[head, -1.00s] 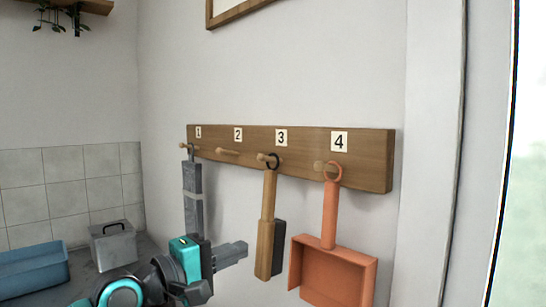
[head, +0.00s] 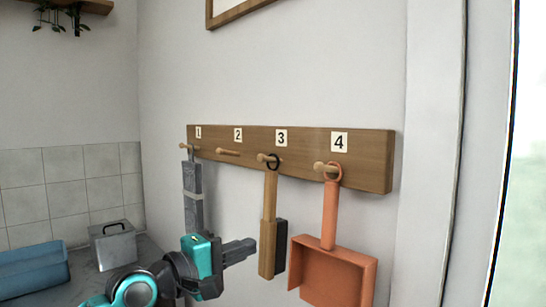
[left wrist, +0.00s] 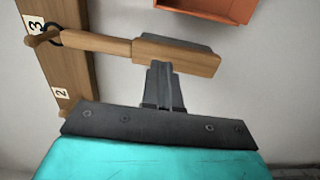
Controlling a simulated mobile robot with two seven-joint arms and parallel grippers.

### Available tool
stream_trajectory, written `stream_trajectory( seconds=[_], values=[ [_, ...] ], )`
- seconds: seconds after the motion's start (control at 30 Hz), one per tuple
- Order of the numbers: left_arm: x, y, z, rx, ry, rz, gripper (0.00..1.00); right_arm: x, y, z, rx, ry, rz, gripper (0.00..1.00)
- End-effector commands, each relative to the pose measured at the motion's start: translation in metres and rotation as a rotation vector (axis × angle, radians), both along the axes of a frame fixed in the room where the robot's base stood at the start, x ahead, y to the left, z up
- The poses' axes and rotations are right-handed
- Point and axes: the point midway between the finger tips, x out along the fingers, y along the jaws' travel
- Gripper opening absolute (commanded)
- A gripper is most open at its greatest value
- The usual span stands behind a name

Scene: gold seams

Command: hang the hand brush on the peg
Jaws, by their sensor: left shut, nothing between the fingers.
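The hand brush (head: 268,225) has a wooden handle and dark bristles. It hangs by its dark loop (head: 272,162) on the peg (head: 262,157) under number 3, handle up. The brush also shows in the left wrist view (left wrist: 178,57), with its loop around the peg (left wrist: 42,39). My left gripper (head: 252,246) is shut and empty, just left of the brush's lower part in the head view. In the left wrist view its fingertips (left wrist: 160,66) end beside the brush; I cannot tell whether they touch it. My right gripper is not in view.
An orange dustpan (head: 335,270) hangs on peg 4, right of the brush. A grey tool (head: 193,195) hangs on peg 1. Peg 2 (head: 228,152) is bare. A metal box (head: 112,246) and a blue bin (head: 32,272) stand on the counter at left.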

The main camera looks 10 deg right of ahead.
Motion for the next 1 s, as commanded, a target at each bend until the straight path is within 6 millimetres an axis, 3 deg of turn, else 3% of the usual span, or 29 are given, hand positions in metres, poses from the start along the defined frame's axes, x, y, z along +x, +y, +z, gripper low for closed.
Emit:
stream_trajectory(
  seconds=[1.0],
  values=[
    [0.018,-0.025,0.0,0.0,0.0,0.0,0.0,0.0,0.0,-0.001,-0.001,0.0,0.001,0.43]
  ],
)
